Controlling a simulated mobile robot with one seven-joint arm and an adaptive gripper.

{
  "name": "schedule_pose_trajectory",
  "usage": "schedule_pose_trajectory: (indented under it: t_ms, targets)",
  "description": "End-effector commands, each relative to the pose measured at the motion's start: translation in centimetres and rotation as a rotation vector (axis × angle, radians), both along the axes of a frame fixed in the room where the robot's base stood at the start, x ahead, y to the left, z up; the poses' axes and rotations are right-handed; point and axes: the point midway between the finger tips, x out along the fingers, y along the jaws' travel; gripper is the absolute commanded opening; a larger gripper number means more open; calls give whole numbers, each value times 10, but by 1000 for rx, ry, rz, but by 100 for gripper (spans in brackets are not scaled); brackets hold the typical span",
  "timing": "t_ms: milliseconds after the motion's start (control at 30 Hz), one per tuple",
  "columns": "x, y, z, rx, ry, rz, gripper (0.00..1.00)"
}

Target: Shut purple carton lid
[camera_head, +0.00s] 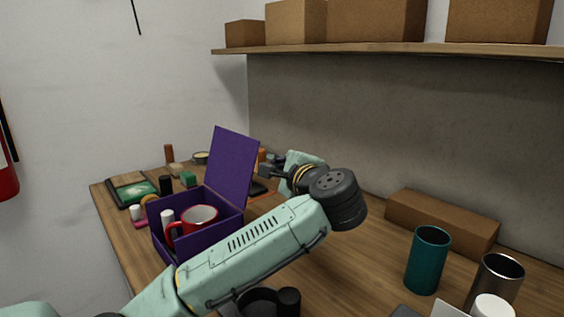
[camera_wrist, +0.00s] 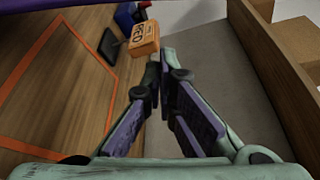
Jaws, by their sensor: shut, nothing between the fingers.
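The purple carton (camera_head: 198,242) stands on the wooden table, left of centre in the head view. Its purple lid (camera_head: 232,165) is up, standing roughly upright along the carton's far right side. A red mug (camera_head: 200,216) with a white interior and a white cylinder (camera_head: 167,217) are inside. My gripper (camera_head: 263,171) is just right of the raised lid, partly hidden by it and my wrist. In the wrist view my gripper (camera_wrist: 159,62) has its fingers brought together with nothing between them. A purple edge (camera_wrist: 50,4), likely the lid, shows at the top left there.
An orange box (camera_wrist: 144,40) and a dark flat item (camera_wrist: 110,47) lie beyond my fingertips. A brown box (camera_head: 440,222), teal cup (camera_head: 428,260) and metal cup (camera_head: 495,280) stand at right. A shelf (camera_head: 400,50) with cartons overhangs the back. Small items crowd the table's left.

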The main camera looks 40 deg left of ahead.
Motion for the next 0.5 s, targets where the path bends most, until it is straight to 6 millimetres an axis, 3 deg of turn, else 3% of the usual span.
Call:
schedule_pose_trajectory:
  t_ms: [267,500]
  targets:
    - [24,55,-5,0,3,2,0]
    - [-7,57,6,2,0,0,0]
